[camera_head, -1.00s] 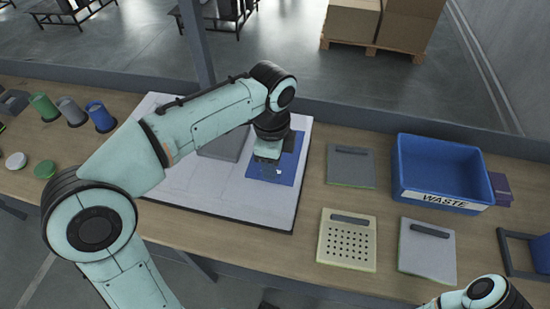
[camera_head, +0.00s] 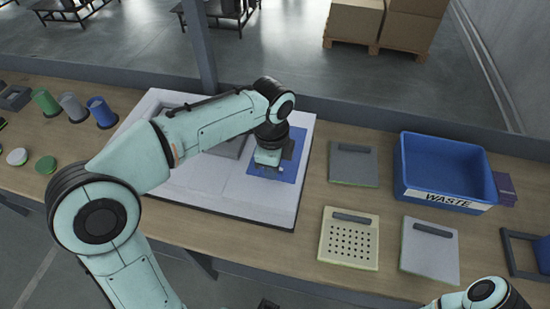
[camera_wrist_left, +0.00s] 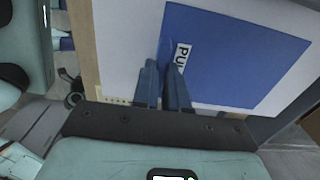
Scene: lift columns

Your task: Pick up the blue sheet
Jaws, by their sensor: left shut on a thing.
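The blue sheet (camera_head: 291,166) lies on the white board at the middle of the bench, partly hidden behind my left gripper in the head view. In the left wrist view the sheet (camera_wrist_left: 235,60) shows large and flat, with a white label partly covered by a finger. My left gripper (camera_head: 268,168) is over the sheet's lower left part, pointing down. In the left wrist view its fingers (camera_wrist_left: 165,68) are close together and shut on the sheet. Whether the sheet is lifted off the board, I cannot tell. My right gripper is not in view.
The white board (camera_head: 215,197) carries a grey block (camera_head: 228,147). To its right are a grey plate (camera_head: 353,165), a perforated cream plate (camera_head: 349,258), a light grey plate (camera_head: 430,262) and a blue WASTE bin (camera_head: 447,190). Cups (camera_head: 101,112) stand at the left.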

